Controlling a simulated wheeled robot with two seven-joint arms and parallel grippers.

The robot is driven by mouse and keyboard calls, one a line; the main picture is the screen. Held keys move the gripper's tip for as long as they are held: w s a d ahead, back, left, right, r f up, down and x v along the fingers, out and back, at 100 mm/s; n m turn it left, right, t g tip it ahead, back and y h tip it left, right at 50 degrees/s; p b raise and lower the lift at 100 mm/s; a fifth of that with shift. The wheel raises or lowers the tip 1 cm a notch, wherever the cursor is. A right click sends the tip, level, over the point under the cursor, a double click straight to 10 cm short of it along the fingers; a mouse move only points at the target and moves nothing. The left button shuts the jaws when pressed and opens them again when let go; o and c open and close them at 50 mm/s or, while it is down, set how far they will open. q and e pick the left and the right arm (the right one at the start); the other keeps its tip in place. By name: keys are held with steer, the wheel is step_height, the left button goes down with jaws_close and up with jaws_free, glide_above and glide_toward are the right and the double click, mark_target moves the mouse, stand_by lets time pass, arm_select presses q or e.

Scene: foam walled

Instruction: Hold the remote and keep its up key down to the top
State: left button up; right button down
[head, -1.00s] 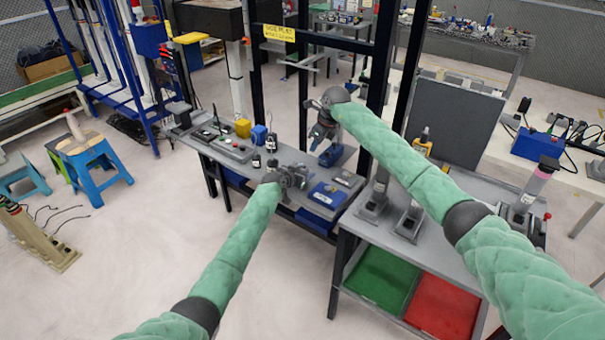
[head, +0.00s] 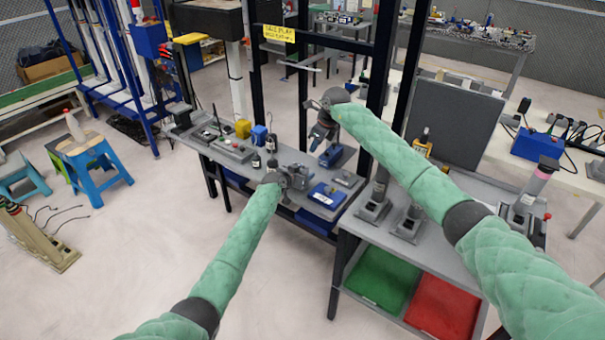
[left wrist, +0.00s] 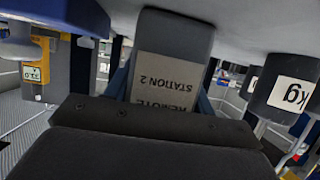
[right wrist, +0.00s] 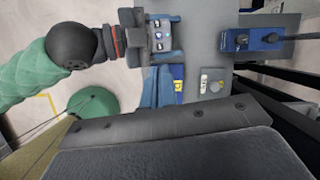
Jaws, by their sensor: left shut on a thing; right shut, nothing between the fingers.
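The remote (right wrist: 160,35) has a grey face with several small keys and shows in the right wrist view at the end of my left arm. My left gripper (head: 297,178) is shut on it above the grey bench. In the left wrist view, a grey body lettered "REMOTE STATION 2" (left wrist: 165,85), upside down, stands just beyond my dark left jaw and looks like the remote's back. My right gripper (head: 320,118) is shut and empty, a little behind and right of the left one. I cannot tell whether it touches a key.
On the bench are a blue box (head: 327,195), a grey plate (head: 348,180), a blue base (head: 338,157) and small bottles (head: 256,160). A black frame with a yellow sign (head: 279,34) rises behind. Green (head: 380,275) and red (head: 445,303) trays lie at front right.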

step_height(320, 180, down, 4)
steer(key=s, duration=0.2)
step_height(320, 180, up, 6)
steer(key=m+t+y, duration=0.3)
steer(key=m+y, duration=0.1)
steer(key=m, duration=0.5)
glide_above(304, 167)
steer(key=d, duration=0.1)
steer(key=shift+s, duration=0.3)
steer(key=shift+f, duration=0.15)
step_height(304, 167, down, 9)
steer(key=shift+r, duration=0.2)
steer(key=shift+f, duration=0.25)
stand_by(1.6)
steer(key=shift+f, duration=0.15)
